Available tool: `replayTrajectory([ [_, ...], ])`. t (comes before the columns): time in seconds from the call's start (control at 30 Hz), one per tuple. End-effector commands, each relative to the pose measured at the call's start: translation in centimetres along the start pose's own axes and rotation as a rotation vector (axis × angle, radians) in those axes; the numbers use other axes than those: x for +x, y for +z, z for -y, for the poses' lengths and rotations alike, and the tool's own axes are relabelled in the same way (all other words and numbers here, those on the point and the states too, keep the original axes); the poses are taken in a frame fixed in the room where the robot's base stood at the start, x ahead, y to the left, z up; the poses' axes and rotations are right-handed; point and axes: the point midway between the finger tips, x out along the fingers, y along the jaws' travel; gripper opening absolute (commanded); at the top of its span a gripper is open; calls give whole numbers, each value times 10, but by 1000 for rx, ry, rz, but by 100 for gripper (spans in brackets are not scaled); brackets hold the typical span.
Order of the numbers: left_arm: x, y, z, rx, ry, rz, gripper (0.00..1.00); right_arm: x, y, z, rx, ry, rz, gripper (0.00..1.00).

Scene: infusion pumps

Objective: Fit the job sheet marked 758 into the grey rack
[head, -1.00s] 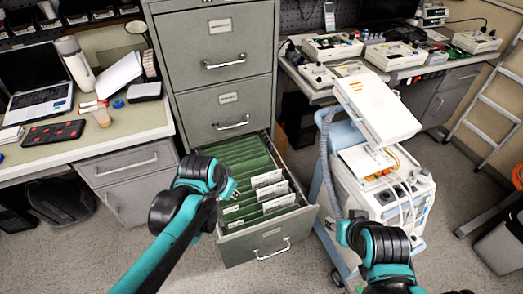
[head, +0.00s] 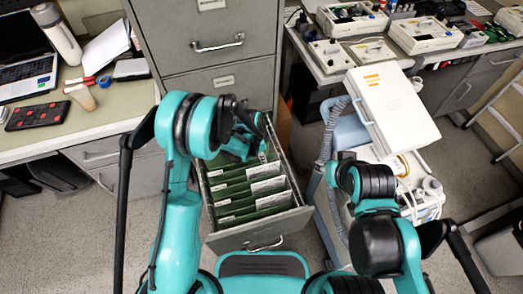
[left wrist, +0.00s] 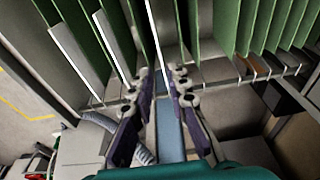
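An open drawer (head: 262,240) of the grey filing cabinet holds several green hanging folders (head: 232,190) with white sheets (head: 268,186) in front of them. The numbers on the sheets are too small to read, so I cannot tell which is 758. My left gripper (head: 262,152) reaches down into the back part of the drawer. In the left wrist view its two fingers (left wrist: 163,88) are apart, with the thin white edge of a sheet (left wrist: 155,35) between or just beyond their tips. I see no contact. My right gripper is not visible; only its arm shows. I cannot pick out a separate grey rack.
A desk with a laptop (head: 28,75) and bottle (head: 56,34) stands left. A white medical cart (head: 392,110) stands close to the drawer's right. A bench with several pumps (head: 425,35) is behind it. Drawer walls and folders crowd the left gripper.

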Motion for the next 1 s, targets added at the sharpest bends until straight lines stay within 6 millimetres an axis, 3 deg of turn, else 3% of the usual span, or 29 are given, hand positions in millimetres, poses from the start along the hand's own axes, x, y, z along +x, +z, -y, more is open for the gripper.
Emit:
replayTrajectory([
  [0.37,42,8,0,-3,-1,0,16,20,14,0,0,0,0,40],
  [0.53,65,12,0,-4,-1,0,16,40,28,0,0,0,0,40],
  [0.93,70,13,1,-4,-1,0,16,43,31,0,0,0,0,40],
  [1.0,70,13,1,-4,-1,0,0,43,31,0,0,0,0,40],
])
